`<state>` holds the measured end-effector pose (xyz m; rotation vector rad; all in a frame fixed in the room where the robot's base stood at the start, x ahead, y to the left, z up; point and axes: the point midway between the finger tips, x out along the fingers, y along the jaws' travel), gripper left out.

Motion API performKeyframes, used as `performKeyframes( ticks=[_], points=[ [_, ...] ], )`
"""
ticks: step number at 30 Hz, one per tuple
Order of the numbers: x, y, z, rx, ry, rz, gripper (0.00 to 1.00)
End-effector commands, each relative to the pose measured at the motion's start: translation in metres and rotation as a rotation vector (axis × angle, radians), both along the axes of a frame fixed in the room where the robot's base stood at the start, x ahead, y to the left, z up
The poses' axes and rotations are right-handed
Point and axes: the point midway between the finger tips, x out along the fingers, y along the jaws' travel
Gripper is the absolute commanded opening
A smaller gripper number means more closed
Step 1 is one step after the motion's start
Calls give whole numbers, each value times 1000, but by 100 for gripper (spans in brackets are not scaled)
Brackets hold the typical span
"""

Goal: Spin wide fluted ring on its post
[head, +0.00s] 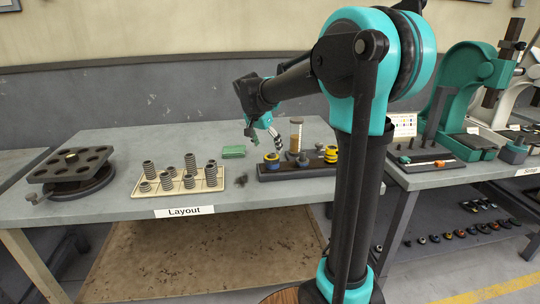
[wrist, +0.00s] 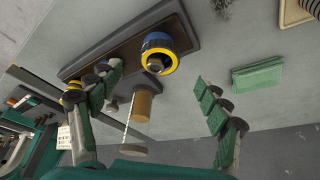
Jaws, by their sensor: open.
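A dark post board (head: 290,172) lies on the Layout table and carries several rings. A blue and yellow ring (head: 271,162) sits at its left end, and a mostly yellow ring (head: 330,156) sits near its right end. I cannot tell surely which is the wide fluted ring. In the wrist view a blue and yellow ring (wrist: 158,62) shows large on the board (wrist: 125,50), around a post. My gripper (head: 263,134) is open and empty, above and behind the board. In the wrist view its green-padded fingers (wrist: 158,78) are spread wide; the left finger partly hides other rings.
A cream tray (head: 180,186) holds several grey ribbed stacks. A dark rotary plate (head: 70,165) stands at far left. Presses (head: 450,90) stand at right.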

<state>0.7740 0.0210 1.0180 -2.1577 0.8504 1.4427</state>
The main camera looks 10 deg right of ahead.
Motion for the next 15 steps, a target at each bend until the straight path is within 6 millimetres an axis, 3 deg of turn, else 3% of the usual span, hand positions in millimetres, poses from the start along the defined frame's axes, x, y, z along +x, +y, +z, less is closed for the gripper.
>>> performKeyframes(
  ticks=[6, 15],
  points=[
    [10, -9, -32, 0, 0, -1, 77],
    [16, -15, -52, 0, -1, 0, 77]
  ],
)
